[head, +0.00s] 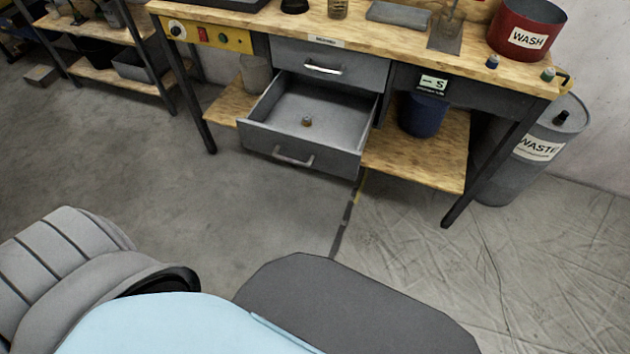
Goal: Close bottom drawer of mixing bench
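The mixing bench (400,37) stands ahead, with a light wood top and dark legs. Its grey bottom drawer (255,137) is pulled well out toward me. The drawer's bar handle (293,159) is on its front panel, and a small brownish object (307,121) lies inside. The top drawer (335,66) above it is shut. Neither gripper shows in the head view; only parts of my own body fill the lower edge.
A lower shelf (425,165) carries a blue bucket (422,116). A grey waste drum (545,165) stands right of the bench, below a red wash tub (527,22). Shelving (95,72) is at the back left. The floor (250,205) before the drawer is clear; wrinkled sheeting covers its right side.

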